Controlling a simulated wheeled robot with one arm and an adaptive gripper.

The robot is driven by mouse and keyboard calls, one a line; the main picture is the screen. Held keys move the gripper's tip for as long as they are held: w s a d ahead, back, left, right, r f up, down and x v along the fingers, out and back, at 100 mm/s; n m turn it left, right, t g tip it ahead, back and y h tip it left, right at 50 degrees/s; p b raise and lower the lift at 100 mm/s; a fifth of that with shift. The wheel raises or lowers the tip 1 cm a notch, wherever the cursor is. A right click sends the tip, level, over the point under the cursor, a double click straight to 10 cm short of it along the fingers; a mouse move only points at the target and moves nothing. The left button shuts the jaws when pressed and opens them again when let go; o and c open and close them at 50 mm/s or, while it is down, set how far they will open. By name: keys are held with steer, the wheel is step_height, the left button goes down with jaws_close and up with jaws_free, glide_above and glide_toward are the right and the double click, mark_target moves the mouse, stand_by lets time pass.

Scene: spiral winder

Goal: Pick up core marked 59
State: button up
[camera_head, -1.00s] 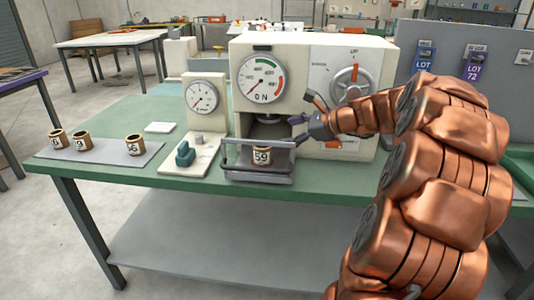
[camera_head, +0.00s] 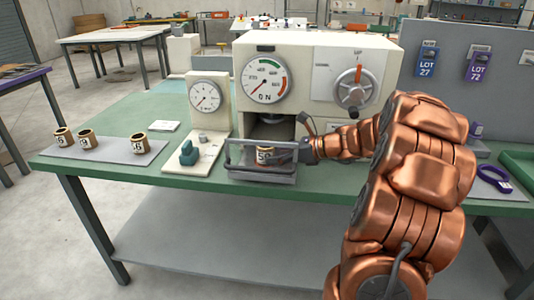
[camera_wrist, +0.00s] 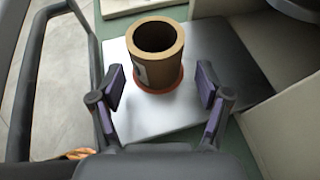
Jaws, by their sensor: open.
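The core marked 59 (camera_head: 263,156) stands upright on the metal tray at the front of the winder, behind a guard rail. Its number is partly covered in the head view. In the wrist view the brown hollow core (camera_wrist: 154,62) stands on a reddish disc on the grey plate (camera_wrist: 225,50). My gripper (camera_head: 303,151) has come in from the right, beside the core. In the wrist view my gripper (camera_wrist: 162,82) is open, with one purple-padded finger to each side of the core's lower part. A gap shows between each finger and the core.
A dark guard rail (camera_head: 232,142) runs around the tray's front; it also shows at the left of the wrist view (camera_wrist: 30,70). The winder body (camera_head: 315,75) rises behind. Several other cores, including one (camera_head: 139,143), stand on a mat at left.

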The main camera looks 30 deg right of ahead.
steer(key=shift+a+r+x, duration=0.1)
steer(key=shift+r+x, duration=0.1)
steer(key=shift+x, duration=0.85)
steer(key=shift+a+r+x, duration=0.1)
steer(key=shift+r+x, duration=0.1)
steer(key=shift+x, duration=0.8)
steer(key=shift+a+r+x, duration=0.15)
steer(key=shift+r+x, duration=0.05)
steer(key=shift+x, duration=0.85)
steer(key=c, duration=1.1)
